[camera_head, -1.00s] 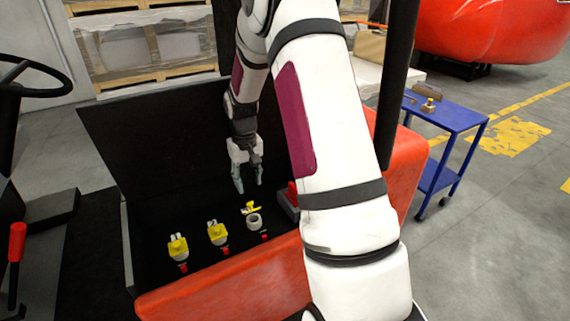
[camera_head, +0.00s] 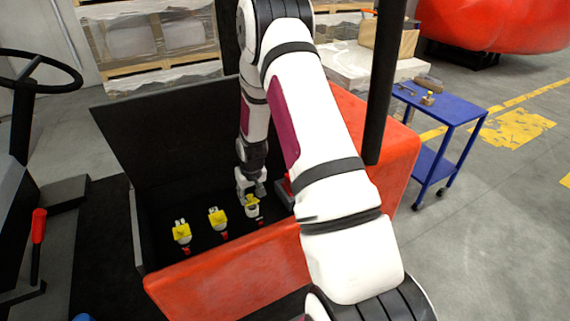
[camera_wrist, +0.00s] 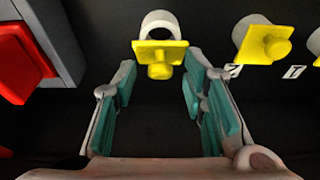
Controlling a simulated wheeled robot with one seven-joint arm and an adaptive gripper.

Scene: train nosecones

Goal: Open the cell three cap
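The cell three cap (camera_head: 251,199) is yellow, on the right-hand white cell (camera_head: 253,211) in the dark bin. In the wrist view the cap (camera_wrist: 160,53) stands tilted off its white ring (camera_wrist: 160,20), with a dark opening showing behind it. My gripper (camera_head: 250,188) is low in the bin at this cell. In the wrist view my gripper (camera_wrist: 160,78) is open, its teal-padded fingers on either side of the cap with gaps to both. Nothing is held. I cannot tell whether any part of the gripper touches the cap.
Two more cells with yellow caps stand to the left, the middle one (camera_head: 217,217) and the left one (camera_head: 182,232). A grey box with a red part (camera_wrist: 20,55) is close beside my gripper. The bin's black back wall (camera_head: 165,140) and red front edge (camera_head: 230,275) enclose the space.

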